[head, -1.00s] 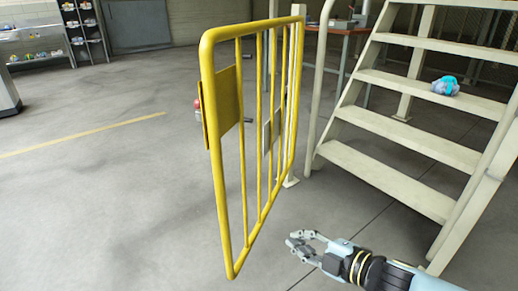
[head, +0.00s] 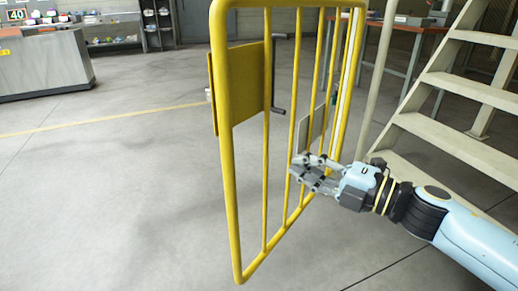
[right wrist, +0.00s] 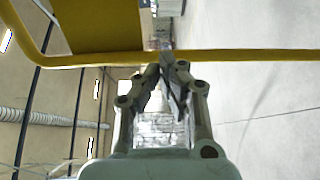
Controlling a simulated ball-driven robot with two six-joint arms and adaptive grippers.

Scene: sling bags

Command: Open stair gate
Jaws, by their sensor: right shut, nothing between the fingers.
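The yellow stair gate (head: 226,170) stands in the middle of the head view, its free edge toward me on the left and its far edge by the post at the stairs. A yellow plate (head: 242,88) sits on its upper bars. My right gripper (head: 296,168) is shut and empty at the gate's thin bars, coming from the right. In the right wrist view, the fingertips (right wrist: 168,62) overlap a yellow gate tube (right wrist: 250,56); I cannot tell whether they touch it. The yellow plate also shows there (right wrist: 95,24). My left gripper is not in view.
Cream stairs (head: 455,140) rise at the right, beside my right arm. A red-topped workbench (head: 410,28) stands behind. A grey counter (head: 45,65) and shelves are at the far left. The floor left of the gate is clear.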

